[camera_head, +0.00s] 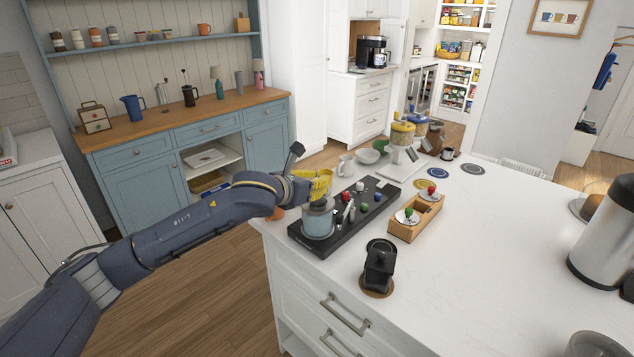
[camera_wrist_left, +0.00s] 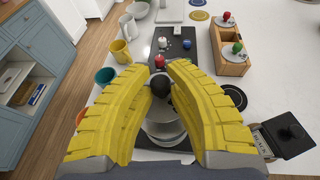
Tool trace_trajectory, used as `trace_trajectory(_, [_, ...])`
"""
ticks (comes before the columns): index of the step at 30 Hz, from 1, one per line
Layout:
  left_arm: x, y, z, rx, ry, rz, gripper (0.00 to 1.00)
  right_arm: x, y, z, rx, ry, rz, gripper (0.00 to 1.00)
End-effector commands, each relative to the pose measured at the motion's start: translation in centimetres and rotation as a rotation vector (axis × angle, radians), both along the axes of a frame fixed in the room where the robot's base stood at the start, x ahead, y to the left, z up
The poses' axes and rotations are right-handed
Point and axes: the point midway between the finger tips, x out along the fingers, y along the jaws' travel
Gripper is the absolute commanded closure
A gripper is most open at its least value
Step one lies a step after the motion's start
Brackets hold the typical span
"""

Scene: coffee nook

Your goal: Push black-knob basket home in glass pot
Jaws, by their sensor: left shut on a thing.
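The glass pot (camera_head: 318,222) stands at the near-left end of a black tray (camera_head: 345,229) on the white counter. Its rounded body also shows in the left wrist view (camera_wrist_left: 165,128), below my fingers. The black knob (camera_wrist_left: 161,85) of the basket sits between the yellow fingers of my left gripper (camera_wrist_left: 160,76), which is shut on it. In the head view my left gripper (camera_head: 318,186) is directly above the pot and hides the knob. How deep the basket sits in the pot is hidden. My right gripper is not in view.
Red, green, blue and white knobbed pieces (camera_head: 378,196) stand farther along the tray. A wooden box (camera_head: 415,219) with red- and green-knobbed lids is to its right. A black device (camera_head: 379,266) stands nearer. Mugs and a bowl (camera_head: 367,156) are behind. The counter's right middle is clear.

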Motion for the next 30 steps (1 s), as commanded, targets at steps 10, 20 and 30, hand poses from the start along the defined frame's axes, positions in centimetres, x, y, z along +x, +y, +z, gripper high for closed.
trace_trajectory(10, [0.0,0.0,-0.5,0.001,0.001,0.0,1.0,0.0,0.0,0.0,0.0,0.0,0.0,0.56])
trace_trajectory(20, [0.0,0.0,-1.2,-0.001,0.001,0.0,1.0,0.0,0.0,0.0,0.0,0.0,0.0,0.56])
trace_trajectory(30, [0.0,0.0,-1.9,0.0,0.0,0.0,1.0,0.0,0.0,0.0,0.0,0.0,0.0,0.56])
